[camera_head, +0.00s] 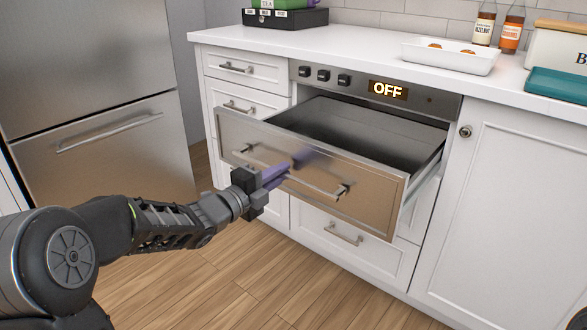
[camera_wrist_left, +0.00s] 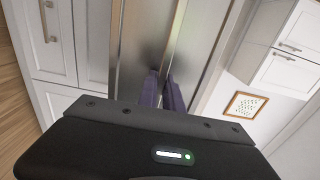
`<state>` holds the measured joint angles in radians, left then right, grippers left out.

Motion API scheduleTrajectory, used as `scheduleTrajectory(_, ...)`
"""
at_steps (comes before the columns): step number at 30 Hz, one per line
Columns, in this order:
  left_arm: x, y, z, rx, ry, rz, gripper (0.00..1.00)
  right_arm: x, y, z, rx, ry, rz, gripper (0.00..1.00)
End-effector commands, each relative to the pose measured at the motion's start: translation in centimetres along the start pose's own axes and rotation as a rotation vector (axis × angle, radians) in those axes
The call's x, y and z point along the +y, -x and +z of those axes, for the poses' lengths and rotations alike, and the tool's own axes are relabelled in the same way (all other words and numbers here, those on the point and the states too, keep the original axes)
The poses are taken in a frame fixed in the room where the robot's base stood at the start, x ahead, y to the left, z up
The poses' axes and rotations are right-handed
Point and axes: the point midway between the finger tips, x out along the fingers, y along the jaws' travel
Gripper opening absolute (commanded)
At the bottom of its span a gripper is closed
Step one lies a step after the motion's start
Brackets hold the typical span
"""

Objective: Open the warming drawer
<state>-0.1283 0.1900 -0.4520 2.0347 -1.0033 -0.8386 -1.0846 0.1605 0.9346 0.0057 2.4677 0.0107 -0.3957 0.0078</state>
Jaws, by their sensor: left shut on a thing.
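The warming drawer (camera_head: 375,205) has a steel front with a bar handle (camera_head: 312,187), and it stands pulled well out below the control panel in the head view. Its dark inside (camera_head: 350,128) shows and looks empty. My left gripper (camera_head: 283,171), with purple fingers, is at the front and shut on the handle, left of its middle. In the left wrist view the purple fingers (camera_wrist_left: 167,92) close together against the steel, and the grip itself is hard to make out. My right gripper is in neither view.
The control panel (camera_head: 440,101) has several black knobs and reads OFF. White drawers (camera_head: 345,236) lie below and left, a white cabinet door (camera_head: 510,200) right. A steel fridge (camera_head: 95,100) stands at left. A white tray (camera_head: 450,59) and bottles stand on the counter. Wood floor in front is clear.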

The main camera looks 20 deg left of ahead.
Motion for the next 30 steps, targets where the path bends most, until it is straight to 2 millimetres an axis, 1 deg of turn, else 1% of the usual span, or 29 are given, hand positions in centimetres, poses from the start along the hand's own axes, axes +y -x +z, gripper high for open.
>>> scheduleTrajectory(1,0.09,0.5,0.02,-0.001,0.0,0.001,0.0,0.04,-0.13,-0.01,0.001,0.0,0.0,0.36)
scheduleTrajectory(4,0.1,1.0,0.02,0.0,0.0,0.002,0.0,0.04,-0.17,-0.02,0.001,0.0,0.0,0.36)
scheduleTrajectory(14,0.1,1.13,0.01,0.0,0.0,0.003,0.0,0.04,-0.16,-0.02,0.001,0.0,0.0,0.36)
scheduleTrajectory(15,0.1,1.13,0.01,0.0,-0.001,0.003,0.12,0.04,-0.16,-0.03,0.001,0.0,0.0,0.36)
scheduleTrajectory(22,0.05,1.11,0.02,0.0,0.0,0.001,0.3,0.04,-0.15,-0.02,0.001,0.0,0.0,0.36)
scheduleTrajectory(23,0.05,1.11,0.02,0.0,0.0,0.001,0.32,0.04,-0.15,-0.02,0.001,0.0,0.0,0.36)
scheduleTrajectory(30,-0.01,1.15,0.03,0.0,0.0,0.0,0.32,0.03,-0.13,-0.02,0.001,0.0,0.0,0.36)
